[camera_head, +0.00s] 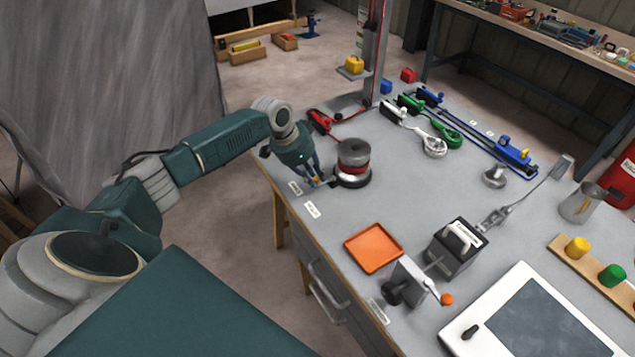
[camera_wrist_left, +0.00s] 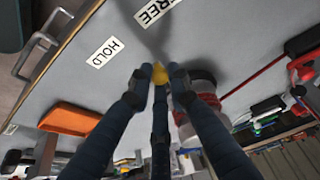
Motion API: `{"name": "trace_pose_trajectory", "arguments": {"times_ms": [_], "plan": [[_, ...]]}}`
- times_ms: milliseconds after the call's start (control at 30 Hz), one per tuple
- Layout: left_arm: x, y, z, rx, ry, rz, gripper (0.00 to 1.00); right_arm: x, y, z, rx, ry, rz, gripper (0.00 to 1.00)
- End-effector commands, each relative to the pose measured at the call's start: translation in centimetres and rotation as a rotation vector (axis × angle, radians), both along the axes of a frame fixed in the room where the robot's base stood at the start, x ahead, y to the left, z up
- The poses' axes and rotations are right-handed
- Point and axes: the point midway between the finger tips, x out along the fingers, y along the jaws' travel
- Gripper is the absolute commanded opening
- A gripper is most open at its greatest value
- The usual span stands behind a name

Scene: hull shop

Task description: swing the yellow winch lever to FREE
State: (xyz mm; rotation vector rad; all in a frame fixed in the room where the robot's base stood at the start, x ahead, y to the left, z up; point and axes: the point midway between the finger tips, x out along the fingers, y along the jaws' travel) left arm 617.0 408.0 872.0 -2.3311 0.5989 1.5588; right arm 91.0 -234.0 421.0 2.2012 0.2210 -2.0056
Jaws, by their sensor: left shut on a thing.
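The winch (camera_head: 353,158), a dark drum with a red band and a pale base, stands near the table's left edge. My left gripper (camera_head: 316,181) is beside it, shut on the yellow lever's knob (camera_wrist_left: 160,74). Only the yellow tip shows clearly between my fingers; the lever's arm is mostly hidden. In the left wrist view, the FREE label (camera_wrist_left: 156,11) is at the top and the HOLD label (camera_wrist_left: 107,52) is at upper left. The knob is beyond both labels on the winch side; which label the lever points at is unclear. My right gripper is not in view.
An orange tray (camera_head: 373,248) lies nearer on the table.

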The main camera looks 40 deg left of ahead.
Motion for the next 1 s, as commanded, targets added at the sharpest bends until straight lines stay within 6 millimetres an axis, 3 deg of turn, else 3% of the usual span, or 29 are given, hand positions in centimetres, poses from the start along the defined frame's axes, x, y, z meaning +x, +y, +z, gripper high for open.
{"name": "trace_pose_trajectory", "arguments": {"times_ms": [100, 433, 1000], "plan": [[0.6, 0.6, -0.4, -0.002, -0.007, -0.092, 0.0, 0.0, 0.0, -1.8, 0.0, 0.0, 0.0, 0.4], [1.4, 1.6, -0.2, 0.0, -0.007, -0.301, 0.0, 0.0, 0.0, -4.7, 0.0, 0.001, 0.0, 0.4], [1.7, 2.0, 0.1, 0.002, -0.006, -0.387, 0.0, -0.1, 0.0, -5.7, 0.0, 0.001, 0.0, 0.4]]}}
